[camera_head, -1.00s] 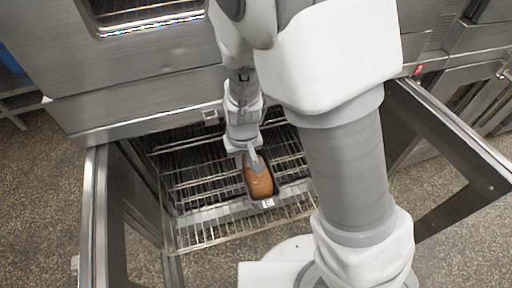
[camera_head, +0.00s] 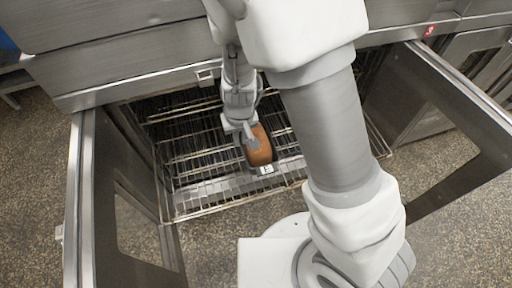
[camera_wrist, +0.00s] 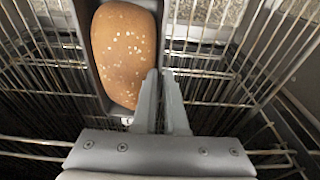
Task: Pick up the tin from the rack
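The tin (camera_wrist: 92,73) is dark and narrow and holds a brown seeded loaf (camera_wrist: 124,52). In the head view the loaf (camera_head: 259,146) shows in the tin at the middle of the wire rack (camera_head: 205,183). My gripper (camera_wrist: 160,82) has its two fingers close together at the tin's right-hand wall in the wrist view, one on each side, pinching it. In the head view my gripper (camera_head: 248,138) comes down from above at the tin's left side. I cannot tell whether the tin touches the rack.
The rack sits in an open oven between a left door (camera_head: 88,200) and a right door (camera_head: 450,120). The steel oven front (camera_head: 130,60) rises behind the gripper. The rack is bare on the tin's left. A small white label (camera_head: 265,169) is at the tin's front.

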